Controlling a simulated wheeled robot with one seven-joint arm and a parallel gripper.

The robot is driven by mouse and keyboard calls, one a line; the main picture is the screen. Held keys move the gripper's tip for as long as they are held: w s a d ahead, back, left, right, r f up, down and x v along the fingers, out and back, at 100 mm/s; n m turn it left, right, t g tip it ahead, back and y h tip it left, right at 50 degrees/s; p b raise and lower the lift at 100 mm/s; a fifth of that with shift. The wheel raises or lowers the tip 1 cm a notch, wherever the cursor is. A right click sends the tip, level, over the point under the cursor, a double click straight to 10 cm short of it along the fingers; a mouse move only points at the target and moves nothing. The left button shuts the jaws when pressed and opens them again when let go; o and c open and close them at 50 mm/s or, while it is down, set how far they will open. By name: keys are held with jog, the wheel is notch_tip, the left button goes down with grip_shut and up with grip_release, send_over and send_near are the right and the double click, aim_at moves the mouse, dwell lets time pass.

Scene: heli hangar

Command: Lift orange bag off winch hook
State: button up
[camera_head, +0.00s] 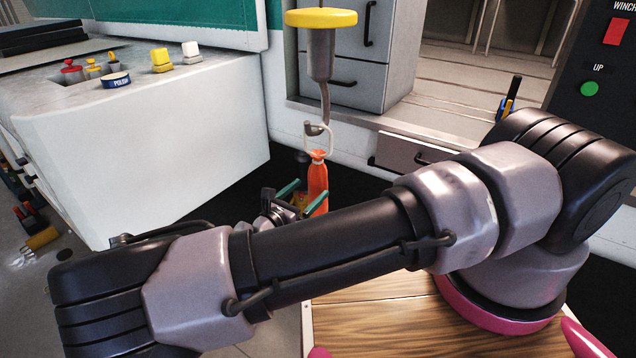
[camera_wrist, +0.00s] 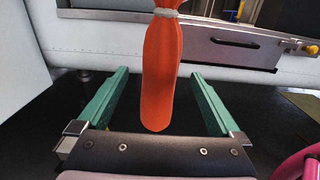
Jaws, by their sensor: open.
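The orange bag (camera_head: 318,181) hangs by a pale loop from the winch hook (camera_head: 316,130), below the yellow disc (camera_head: 321,18). Its lower part is partly hidden behind my arm and gripper in the head view. In the wrist view the orange bag (camera_wrist: 163,75) hangs upright, with a pale cord tied round its neck; the hook is out of that view. My gripper (camera_head: 290,191) is open, its green fingers pointing toward the bag. In the wrist view my gripper (camera_wrist: 156,76) has one finger on each side of the bag, with a gap on both sides.
A white cabinet (camera_head: 180,150) with knobs and a tape roll (camera_head: 115,79) on top stands at left. Grey drawers (camera_head: 345,85) stand behind the hook. A winch control panel (camera_head: 600,70) is at upper right. Dark open floor lies below the bag.

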aim_at(314, 169)
jog(key=shift+x, duration=2.65)
jog(key=c, duration=1.5)
jog(key=shift+o, duration=0.2)
jog(key=shift+r, duration=0.25)
jog(key=shift+r, duration=2.4)
jog(key=shift+s, duration=0.15)
jog(key=v, duration=1)
jog(key=shift+s+a, duration=0.3)
